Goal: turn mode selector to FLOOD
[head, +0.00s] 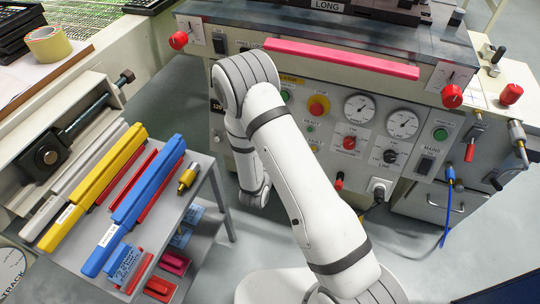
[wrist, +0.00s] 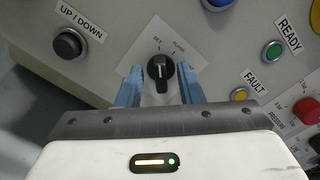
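The mode selector (wrist: 160,70) is a black knob on a pale square plate in the wrist view. Two small labels stand above it: the left one looks like SET, the right one seems to read FLOOD, though it is small and blurred. Its white pointer line stands about upright, nearer the left label. My gripper (wrist: 161,88) is open, with one blue finger on each side of the knob. A gap shows between each finger and the knob. In the head view my arm hides the selector and my fingers.
A black UP/DOWN knob (wrist: 68,43) is to the left. A green READY button (wrist: 273,52), a yellow FAULT button (wrist: 239,94) and a red knob (wrist: 306,110) are to the right. A table with coloured bars (head: 210,170) stands left of my arm.

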